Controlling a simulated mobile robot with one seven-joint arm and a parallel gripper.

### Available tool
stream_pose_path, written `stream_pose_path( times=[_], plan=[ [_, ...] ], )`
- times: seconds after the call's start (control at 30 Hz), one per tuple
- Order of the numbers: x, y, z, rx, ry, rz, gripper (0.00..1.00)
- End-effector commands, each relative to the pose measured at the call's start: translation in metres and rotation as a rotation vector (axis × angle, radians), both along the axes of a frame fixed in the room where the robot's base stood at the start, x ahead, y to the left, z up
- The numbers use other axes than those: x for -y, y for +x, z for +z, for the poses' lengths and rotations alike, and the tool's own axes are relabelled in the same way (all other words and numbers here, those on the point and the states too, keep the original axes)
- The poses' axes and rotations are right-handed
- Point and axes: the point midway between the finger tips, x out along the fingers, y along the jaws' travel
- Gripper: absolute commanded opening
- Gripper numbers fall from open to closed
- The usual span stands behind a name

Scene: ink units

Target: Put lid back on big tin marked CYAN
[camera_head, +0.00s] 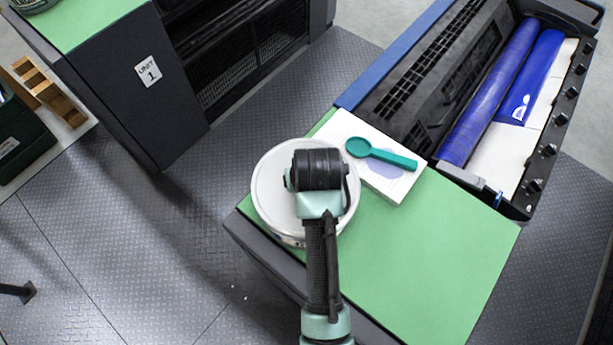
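A large round pale grey-white tin or lid (272,205) shows from above at the left corner of the green worktop. It has a raised rim and a bit of dark marking low on its front side. I cannot read the word CYAN, nor tell whether lid and tin are together or apart. My gripper (318,172) is over the middle of this round top, seen from above. My wrist hides its fingers, so I cannot see whether they are open, shut or touching it.
A teal scoop (382,154) lies on a white paper stack (405,188) right of the round top. The green worktop (430,260) is clear in front. Blue ink rollers (490,90) are behind. Another unit marked 1 (140,90) stands left across a floor gap.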

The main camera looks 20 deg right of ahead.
Motion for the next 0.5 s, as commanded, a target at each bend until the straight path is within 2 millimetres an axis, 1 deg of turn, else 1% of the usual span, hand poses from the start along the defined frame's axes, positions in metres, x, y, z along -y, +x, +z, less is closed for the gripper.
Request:
stream_pose_path(
  times=[0.47, 0.5],
  plan=[
    [0.0000, 0.0002, 0.0000, 0.001, 0.000, 0.000, 0.16],
    [0.0000, 0.0002, 0.0000, 0.001, 0.000, 0.000, 0.81]
  ],
)
